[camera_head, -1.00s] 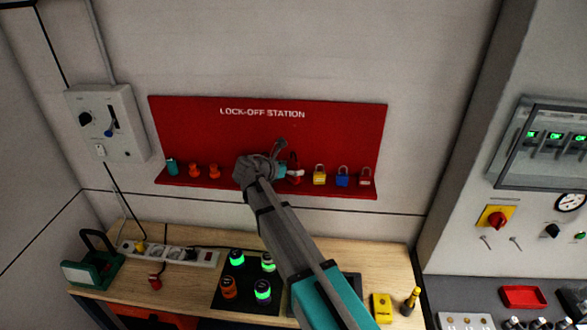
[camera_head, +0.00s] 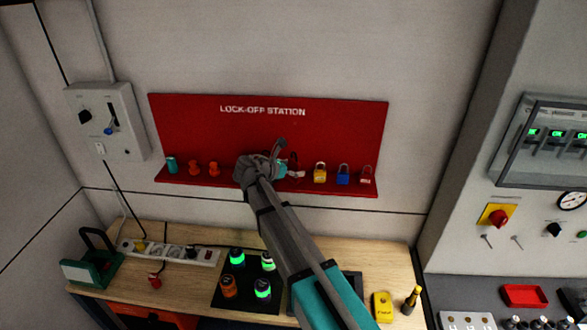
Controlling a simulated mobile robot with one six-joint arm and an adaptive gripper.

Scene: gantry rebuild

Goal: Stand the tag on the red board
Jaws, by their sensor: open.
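The red board (camera_head: 330,125), lettered "LOCK-OFF STATION", is fixed to the back wall and has a narrow red ledge along its bottom. A small red and white piece (camera_head: 294,168), which looks like the tag, is at the ledge just right of my gripper. It is partly hidden, and I cannot tell whether it stands freely or leans. My gripper (camera_head: 283,158) is open in front of the board's middle, with its fingers pointing right, close to the tag. I cannot tell whether a finger touches it.
Yellow (camera_head: 320,173), blue (camera_head: 343,174) and red (camera_head: 366,175) padlocks stand on the ledge to the right. A teal piece (camera_head: 171,165) and two orange pieces stand left. Below is a wooden bench (camera_head: 190,282) with a power strip (camera_head: 175,252) and lit buttons.

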